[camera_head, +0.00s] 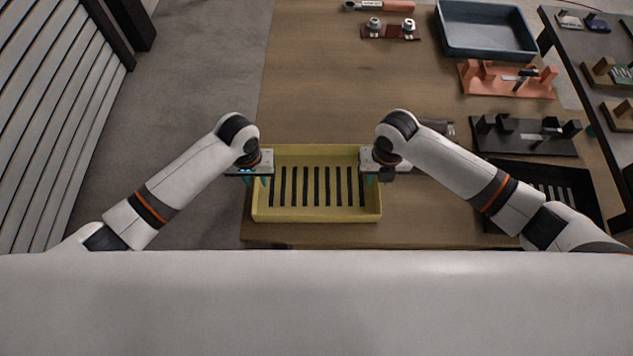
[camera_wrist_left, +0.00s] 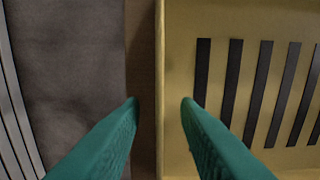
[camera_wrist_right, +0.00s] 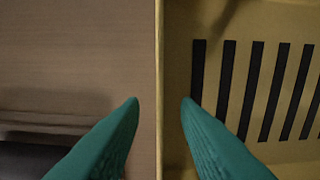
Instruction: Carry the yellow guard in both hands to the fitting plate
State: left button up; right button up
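The yellow guard (camera_head: 315,211) is a shallow tray-like piece with a row of black slots, lying on the wooden table near its front edge. My left gripper (camera_head: 256,181) is over its left wall, and my right gripper (camera_head: 375,179) is over its right wall. In the left wrist view, the open green fingers (camera_wrist_left: 160,103) sit on either side of the guard's wall (camera_wrist_left: 160,50). In the right wrist view, the open fingers (camera_wrist_right: 160,103) also straddle a wall (camera_wrist_right: 159,50), with gaps showing. I cannot tell which thing is the fitting plate.
A black tray-like piece with pale stripes (camera_head: 508,173), a dark fixture (camera_head: 525,143), an orange fixture (camera_head: 507,85) and a blue-grey bin (camera_head: 487,48) stand on the right. A small red fixture (camera_head: 390,32) is at the back. The table's middle (camera_head: 320,90) is clear.

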pick_arm(q)
jog(key=shift+f, duration=0.5)
pick_arm(e)
jog(key=shift+f, duration=0.55)
pick_arm(q)
grip_shut()
pick_arm(e)
grip_shut()
pick_arm(q)
jog(key=shift+w+r, duration=0.1)
pick_arm(e)
jog(key=shift+w+r, duration=0.1)
jog(key=shift+r, duration=0.05)
